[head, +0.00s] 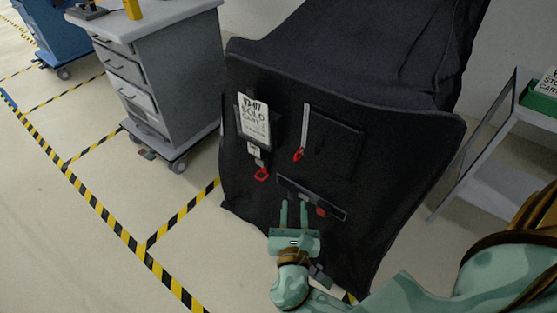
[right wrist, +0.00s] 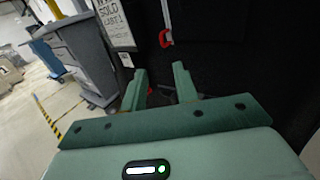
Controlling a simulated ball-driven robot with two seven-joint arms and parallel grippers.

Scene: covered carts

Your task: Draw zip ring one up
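A black cloth cover (head: 400,140) is draped over a cart. On its front, a red ring (head: 262,174) hangs below a label card (head: 254,120), and a second red ring (head: 299,154) hangs at the lower end of a pale strip (head: 306,125). A red tab (head: 321,211) sits on a dark slanted bar (head: 335,206) lower down. I cannot tell which ring is number one. My right gripper (head: 294,207) is open in front of the bar, below both rings. In the right wrist view, its fingers (right wrist: 160,82) stand apart, and a red ring (right wrist: 165,38) shows above them. My left gripper is out of view.
A grey drawer cart (head: 170,75) stands to the left, and a blue cart (head: 55,30) is farther back. A grey shelf rack (head: 490,150) with a green bin (head: 540,98) stands at right. Yellow-black tape (head: 110,220) marks the open floor at left.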

